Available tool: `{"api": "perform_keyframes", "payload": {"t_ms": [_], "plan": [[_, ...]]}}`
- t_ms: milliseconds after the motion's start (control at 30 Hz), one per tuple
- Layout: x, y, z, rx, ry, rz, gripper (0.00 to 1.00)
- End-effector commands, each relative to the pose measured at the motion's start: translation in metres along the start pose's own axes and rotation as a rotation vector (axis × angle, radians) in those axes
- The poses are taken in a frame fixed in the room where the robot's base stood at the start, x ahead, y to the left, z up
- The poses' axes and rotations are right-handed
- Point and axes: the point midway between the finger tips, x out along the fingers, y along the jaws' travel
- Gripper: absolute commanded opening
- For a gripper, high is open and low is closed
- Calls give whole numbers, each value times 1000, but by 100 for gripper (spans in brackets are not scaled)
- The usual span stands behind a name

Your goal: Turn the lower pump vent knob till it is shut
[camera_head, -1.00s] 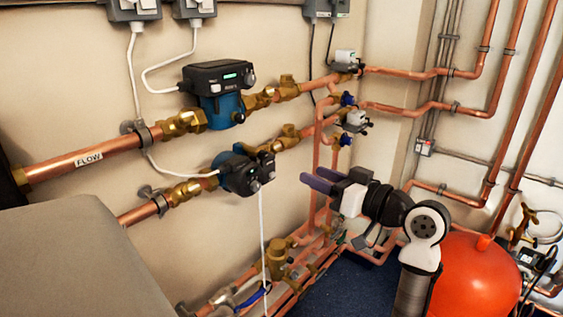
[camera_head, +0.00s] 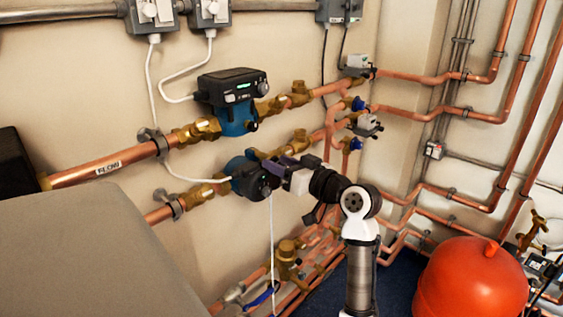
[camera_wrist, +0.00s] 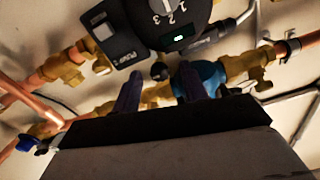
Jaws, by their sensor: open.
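The lower pump (camera_head: 247,180) is a dark round head with a blue body on the lower brass and copper pipe run in the head view. My gripper (camera_head: 276,166) is right at the front of it, partly covering the head. In the wrist view the pump's dark dial face (camera_wrist: 170,22) fills the top, with a lit display. A small black vent knob (camera_wrist: 159,71) sits below the display. My gripper's two fingers (camera_wrist: 158,90) are apart, one either side of and just below the knob in the picture. Contact with the knob cannot be told. The knob is hidden in the head view.
The upper pump (camera_head: 233,103) sits just above, close to my gripper. Brass valves (camera_head: 299,143) and copper pipes crowd the wall. A white cable (camera_head: 272,235) hangs below the lower pump. A red tank (camera_head: 470,282) stands at the lower right.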

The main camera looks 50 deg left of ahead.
Motion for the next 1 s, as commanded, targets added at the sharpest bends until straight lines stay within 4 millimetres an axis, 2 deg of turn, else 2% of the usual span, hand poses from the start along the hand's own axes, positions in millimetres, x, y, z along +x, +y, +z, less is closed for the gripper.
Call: {"api": "perform_keyframes", "payload": {"t_ms": [233,567,1000], "plan": [[0,0,0,0,0,0,42],[0,0,0,0,0,0,0],[0,0,2,-134,1,1,0]]}}
